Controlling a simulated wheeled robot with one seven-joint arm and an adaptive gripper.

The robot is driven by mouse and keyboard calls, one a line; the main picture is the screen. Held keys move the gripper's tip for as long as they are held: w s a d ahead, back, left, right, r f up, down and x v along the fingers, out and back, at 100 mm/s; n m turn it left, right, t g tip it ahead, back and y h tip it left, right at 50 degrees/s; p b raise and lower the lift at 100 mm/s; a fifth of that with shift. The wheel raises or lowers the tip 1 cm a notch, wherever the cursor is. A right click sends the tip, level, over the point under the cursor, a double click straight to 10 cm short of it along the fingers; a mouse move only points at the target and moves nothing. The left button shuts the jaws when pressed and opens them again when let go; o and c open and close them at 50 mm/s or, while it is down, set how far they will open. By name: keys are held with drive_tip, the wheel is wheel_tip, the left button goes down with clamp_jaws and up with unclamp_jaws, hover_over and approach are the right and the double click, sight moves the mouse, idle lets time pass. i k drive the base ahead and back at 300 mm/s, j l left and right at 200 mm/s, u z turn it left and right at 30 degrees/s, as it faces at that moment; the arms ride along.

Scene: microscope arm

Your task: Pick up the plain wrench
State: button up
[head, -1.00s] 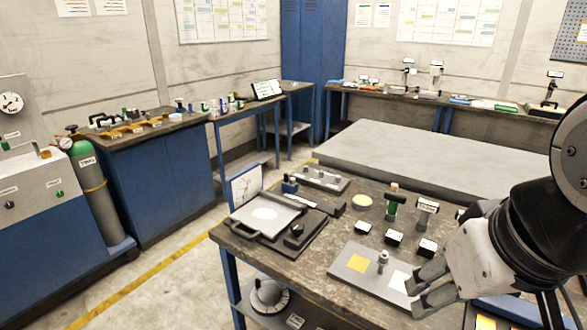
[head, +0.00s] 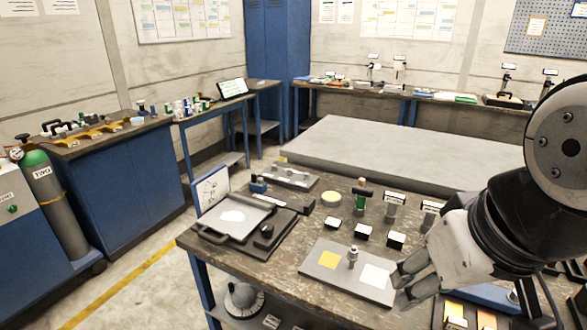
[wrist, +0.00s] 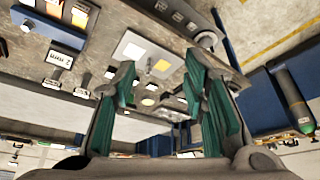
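I cannot make out a plain wrench for certain in either view. My gripper (head: 405,278) is at the right of the head view, above the front right part of the workbench (head: 240,262). In the wrist view, its green-padded fingers (wrist: 160,78) stand wide apart with nothing between them. Near the fingertips in the head view lies a grey plate (head: 312,272) with a yellow square, a white square and a small metal post (head: 353,257). The plate also shows between the fingers in the wrist view (wrist: 128,40).
A black-framed tray (head: 205,236) with a handle is on the bench's left. Several small labelled blocks (head: 363,231) and a green-and-black upright tool (head: 361,196) stand behind the plate. A large grey slab (head: 400,150) lies behind the bench. Floor is clear at the left.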

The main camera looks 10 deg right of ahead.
sight(362, 193)
drive_tip(key=i+j+z, duration=0.25)
drive_tip(key=i, duration=0.25)
drive_tip(key=i+j+z, duration=0.3)
drive_tip(key=i, duration=0.2)
